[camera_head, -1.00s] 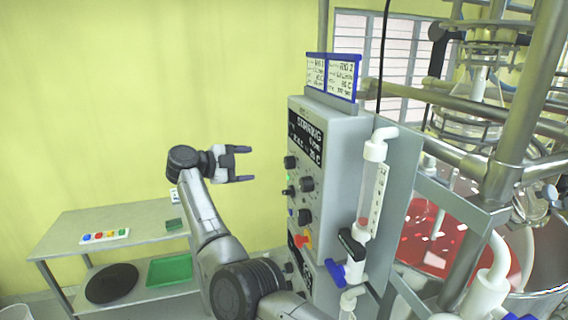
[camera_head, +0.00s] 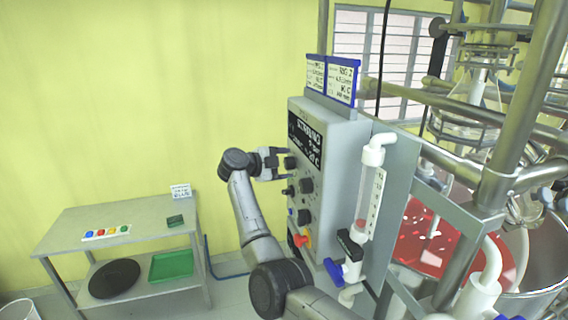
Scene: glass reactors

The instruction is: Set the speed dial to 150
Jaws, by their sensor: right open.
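The grey control box (camera_head: 343,150) stands right of centre, with a black display (camera_head: 306,139) at the top of its front panel. The display's small text is too blurred to read. Black knobs sit below it: an upper-left one (camera_head: 290,162), a larger one (camera_head: 306,185) and a lower one (camera_head: 304,216). I cannot read which is the speed dial. My right gripper (camera_head: 283,164) is open at the panel, its two fingers above and below the upper-left knob. I cannot tell whether they touch it. My left gripper is out of view.
A red-orange knob (camera_head: 303,240) sits low on the panel. A flow tube with a blue valve (camera_head: 334,271) and steel pipes stand to the right, by a vessel with red liquid (camera_head: 430,240). A metal side table (camera_head: 150,222) stands at left.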

